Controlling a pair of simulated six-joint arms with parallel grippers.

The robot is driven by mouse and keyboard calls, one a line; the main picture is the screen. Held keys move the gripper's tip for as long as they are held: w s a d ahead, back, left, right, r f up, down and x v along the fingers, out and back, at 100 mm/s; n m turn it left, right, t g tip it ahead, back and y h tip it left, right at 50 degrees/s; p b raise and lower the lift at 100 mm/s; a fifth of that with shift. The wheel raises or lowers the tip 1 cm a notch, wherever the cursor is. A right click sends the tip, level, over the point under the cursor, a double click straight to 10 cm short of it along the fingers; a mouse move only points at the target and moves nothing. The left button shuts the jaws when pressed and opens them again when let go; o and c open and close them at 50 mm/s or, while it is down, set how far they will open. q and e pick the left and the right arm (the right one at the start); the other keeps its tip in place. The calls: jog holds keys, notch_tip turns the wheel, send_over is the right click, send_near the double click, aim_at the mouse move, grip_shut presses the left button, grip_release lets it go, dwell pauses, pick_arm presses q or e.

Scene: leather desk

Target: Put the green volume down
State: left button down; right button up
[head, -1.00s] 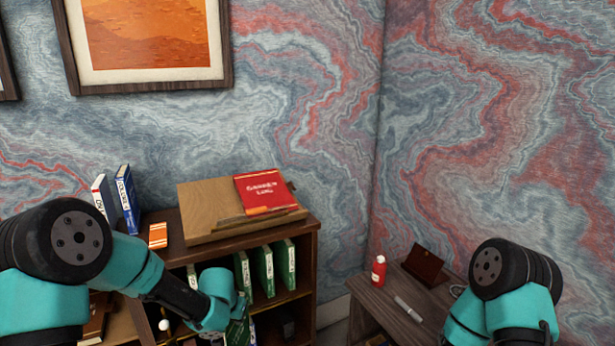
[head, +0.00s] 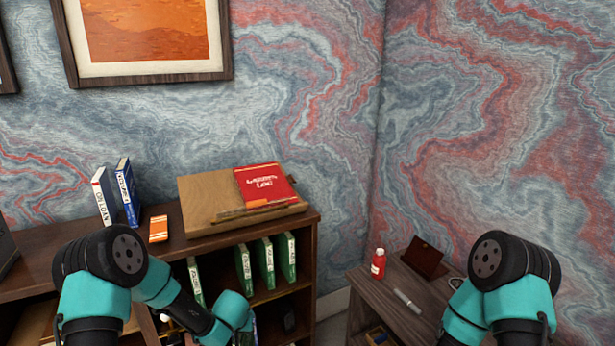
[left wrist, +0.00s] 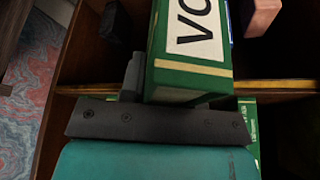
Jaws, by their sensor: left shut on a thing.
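A green volume (left wrist: 178,80) with cream bands and a white label reading "VO" fills the top middle of the left wrist view. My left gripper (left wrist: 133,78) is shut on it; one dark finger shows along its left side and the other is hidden. In the head view my left forearm reaches down in front of the bookcase, and the gripper and held volume are mostly hidden behind it. Several other green volumes stand upright in the bookcase, such as one at the right (head: 286,256). My right gripper is out of view below the frame.
On the bookcase top (head: 180,246) are a slanted wooden stand (head: 205,205) with a red book (head: 265,183), blue and white books (head: 127,192) and an orange box (head: 158,229). A side table (head: 378,290) at right holds a red bottle (head: 378,263).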

pick_arm(q)
jog(key=s+f, duration=0.5)
jog(key=f, duration=0.1)
jog(key=shift+f, duration=0.25)
dwell(0.6)
